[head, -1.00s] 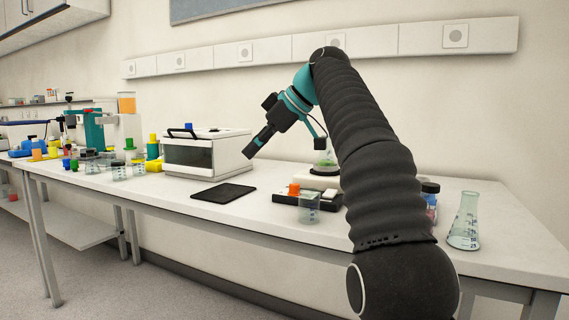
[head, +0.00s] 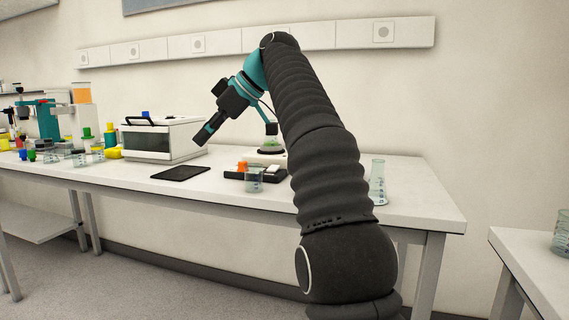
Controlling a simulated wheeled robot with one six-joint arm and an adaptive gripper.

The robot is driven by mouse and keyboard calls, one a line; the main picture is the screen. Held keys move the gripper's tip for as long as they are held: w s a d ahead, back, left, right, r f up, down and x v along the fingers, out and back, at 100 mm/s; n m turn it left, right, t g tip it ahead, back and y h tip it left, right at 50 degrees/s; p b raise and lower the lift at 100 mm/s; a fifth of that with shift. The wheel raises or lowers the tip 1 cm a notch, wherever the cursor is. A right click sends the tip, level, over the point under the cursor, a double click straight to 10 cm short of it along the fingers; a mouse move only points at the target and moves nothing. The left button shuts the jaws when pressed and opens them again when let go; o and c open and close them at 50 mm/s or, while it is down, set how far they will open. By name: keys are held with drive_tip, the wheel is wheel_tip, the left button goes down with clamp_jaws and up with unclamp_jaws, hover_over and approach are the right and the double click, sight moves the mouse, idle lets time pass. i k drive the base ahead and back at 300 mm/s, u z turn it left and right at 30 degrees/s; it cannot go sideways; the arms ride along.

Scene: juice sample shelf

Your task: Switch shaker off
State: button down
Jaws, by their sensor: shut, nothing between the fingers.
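The shaker appears to be the low white device (head: 278,159) near the back of the long table, with a flask of green liquid (head: 270,145) on top. My arm covers its right part, and no switch can be made out. My gripper (head: 203,138) is shut and empty. It points down and left, in front of the white box-shaped device in the picture, to the left of the shaker and apart from it.
A black tray (head: 234,175) with an orange item and a beaker (head: 254,182) stand in front of the shaker. A black mat (head: 180,173) lies left of them, before the white box (head: 185,140). Another table (head: 530,255) is at right.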

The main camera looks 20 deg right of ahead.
sight(273, 168)
drive_tip(key=z, duration=1.05)
drive_tip(key=i, duration=0.6)
drive_tip(key=u, duration=0.5)
